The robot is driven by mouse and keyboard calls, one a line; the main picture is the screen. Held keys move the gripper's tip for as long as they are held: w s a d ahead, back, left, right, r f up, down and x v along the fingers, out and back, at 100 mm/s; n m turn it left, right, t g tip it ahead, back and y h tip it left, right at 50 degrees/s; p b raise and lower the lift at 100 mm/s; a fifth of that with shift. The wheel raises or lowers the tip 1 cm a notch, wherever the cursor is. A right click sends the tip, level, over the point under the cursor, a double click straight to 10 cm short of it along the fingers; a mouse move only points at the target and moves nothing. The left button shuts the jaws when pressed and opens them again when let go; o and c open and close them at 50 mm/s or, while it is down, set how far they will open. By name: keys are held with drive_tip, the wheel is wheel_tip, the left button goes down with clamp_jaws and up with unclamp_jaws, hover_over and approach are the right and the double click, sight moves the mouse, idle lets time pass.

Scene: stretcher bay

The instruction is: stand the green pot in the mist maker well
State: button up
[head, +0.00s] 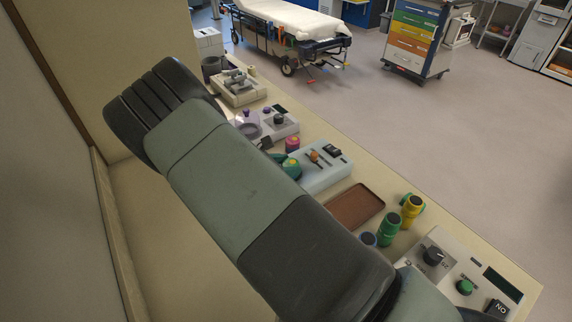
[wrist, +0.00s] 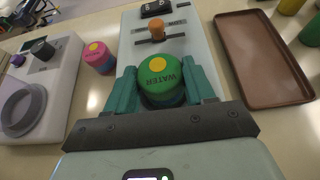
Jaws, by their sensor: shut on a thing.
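The green pot (wrist: 160,76) has a round lid marked WATER with a yellow dot, and a blue band shows below it. My gripper (wrist: 163,92) is shut on it, one teal finger on each side. In the head view the pot (head: 291,168) is partly hidden by my arm. The pale blue machine (wrist: 186,48), with an orange lever and a black switch, lies just beyond and under the pot; I take it for the mist maker. Its well does not show, and I cannot tell whether the pot's hidden base touches it. The pot looks about upright.
A pink pot (wrist: 98,56) stands close to the left of the machine. A white device with a grey ring (wrist: 62,82) is further left. A brown tray (head: 354,208) lies empty on the right, with green (head: 388,230) and yellow (head: 411,207) containers beyond it.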

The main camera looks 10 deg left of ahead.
drive_tip(key=shift+f, duration=0.6)
drive_tip(key=o, duration=0.8)
drive_tip(key=shift+c, duration=0.2)
drive_tip(key=v, duration=1.1)
